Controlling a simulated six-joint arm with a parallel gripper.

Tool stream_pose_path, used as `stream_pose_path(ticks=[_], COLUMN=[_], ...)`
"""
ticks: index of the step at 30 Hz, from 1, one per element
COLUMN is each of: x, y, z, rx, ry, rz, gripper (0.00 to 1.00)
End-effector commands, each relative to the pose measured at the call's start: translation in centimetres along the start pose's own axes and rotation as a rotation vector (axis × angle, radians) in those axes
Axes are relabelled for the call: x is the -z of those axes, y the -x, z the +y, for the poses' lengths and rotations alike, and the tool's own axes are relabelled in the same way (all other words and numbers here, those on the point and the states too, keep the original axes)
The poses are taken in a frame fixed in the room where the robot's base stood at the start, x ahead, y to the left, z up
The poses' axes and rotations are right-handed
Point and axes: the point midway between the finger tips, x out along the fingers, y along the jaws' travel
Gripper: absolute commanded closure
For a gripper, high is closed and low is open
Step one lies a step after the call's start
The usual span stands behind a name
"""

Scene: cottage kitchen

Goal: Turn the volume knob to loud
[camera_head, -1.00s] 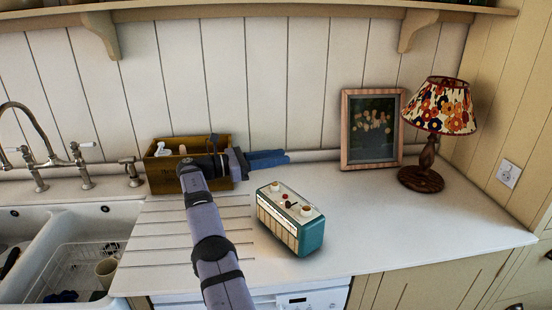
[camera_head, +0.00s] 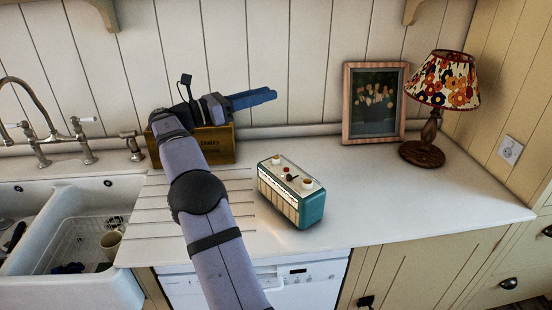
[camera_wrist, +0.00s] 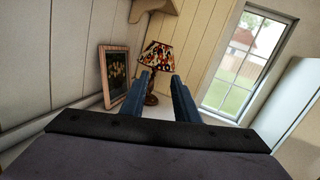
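A teal and cream radio (camera_head: 291,193) stands on the white counter in the head view. Its top carries two cream knobs with brownish tops, a left knob (camera_head: 276,160) and a right knob (camera_head: 307,184), with a small red part and a dark pointer between them. I cannot tell which one sets the volume. My gripper (camera_head: 274,94) is above and behind the radio, up and left of it, pointing right and touching nothing. In the wrist view my gripper's two blue fingers (camera_wrist: 161,90) stand apart with nothing between them. The radio is not in the wrist view.
A wooden box (camera_head: 217,146) stands behind my arm at the wall. A picture frame (camera_head: 374,103) and a lamp with a flowered shade (camera_head: 441,82) stand at the back right. The sink (camera_head: 50,215) is at left. The counter (camera_head: 400,200) right of the radio is clear.

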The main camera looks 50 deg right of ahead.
Motion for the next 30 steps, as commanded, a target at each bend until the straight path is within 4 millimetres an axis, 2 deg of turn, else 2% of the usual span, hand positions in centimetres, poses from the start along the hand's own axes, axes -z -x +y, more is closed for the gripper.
stream_pose_path(ticks=[5, 11, 14, 24, 27, 30], x=[1.5, 5.3, 8.1, 20.0, 22.0, 22.2], y=[1.0, 2.1, 2.6, 5.0, 5.7, 6.2], z=[-0.4, -0.7, -0.9, -2.4, -2.5, -1.8], rx=[-0.068, -0.177, -0.248, -0.523, -0.590, -0.630], ry=[0.126, 0.226, 0.265, 0.306, 0.237, 0.126], rz=[-0.086, -0.169, -0.199, -0.169, -0.125, -0.082], gripper=[0.72, 0.72, 0.72, 0.72, 0.72, 0.72])
